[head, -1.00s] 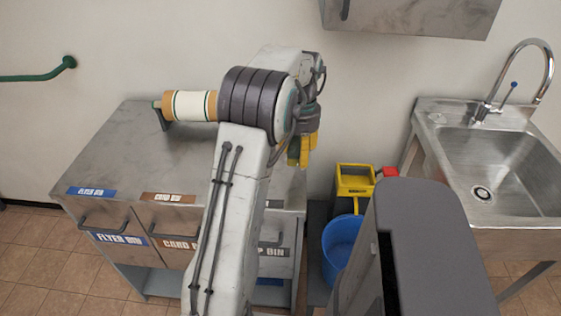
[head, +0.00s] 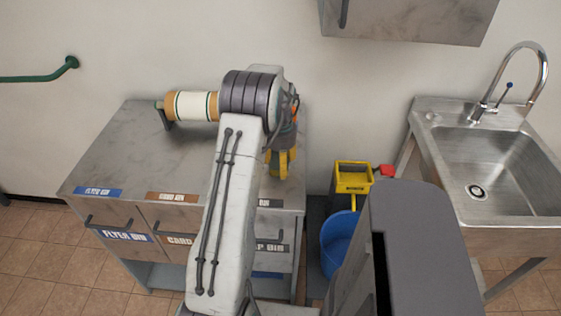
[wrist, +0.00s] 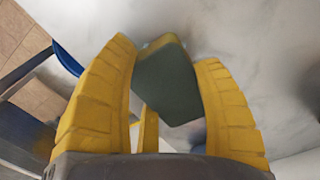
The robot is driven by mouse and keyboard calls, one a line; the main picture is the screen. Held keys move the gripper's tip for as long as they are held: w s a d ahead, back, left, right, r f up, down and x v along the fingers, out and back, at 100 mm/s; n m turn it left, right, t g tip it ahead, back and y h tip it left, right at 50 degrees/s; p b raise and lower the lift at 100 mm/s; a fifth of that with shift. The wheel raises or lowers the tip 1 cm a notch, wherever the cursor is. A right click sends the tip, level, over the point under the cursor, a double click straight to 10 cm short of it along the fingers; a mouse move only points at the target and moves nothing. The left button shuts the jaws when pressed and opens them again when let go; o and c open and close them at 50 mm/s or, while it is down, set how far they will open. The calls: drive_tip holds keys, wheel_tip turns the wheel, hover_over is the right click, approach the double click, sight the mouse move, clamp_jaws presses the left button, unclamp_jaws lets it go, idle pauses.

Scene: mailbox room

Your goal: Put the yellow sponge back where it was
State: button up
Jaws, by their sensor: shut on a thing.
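My gripper (head: 282,164) is over the right part of the grey bin cabinet's top (head: 128,150), pointing down. In the wrist view its two yellow fingers (wrist: 165,52) are shut on a block, the sponge (wrist: 168,85). The block shows a dark green-grey face, with a thin yellowish edge at its far end. In the head view I cannot make the sponge out apart from the yellow fingers. I cannot tell whether it touches the cabinet top.
A striped roll (head: 190,105) stands on a holder at the cabinet's back. Right of the cabinet are a blue bucket (head: 338,240), a yellow container (head: 352,177) and a small red object (head: 387,170). A steel sink (head: 500,165) is farther right. The cabinet top's left part is clear.

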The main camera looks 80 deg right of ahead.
drive_tip(key=shift+f, duration=0.25)
drive_tip(key=o, duration=1.1)
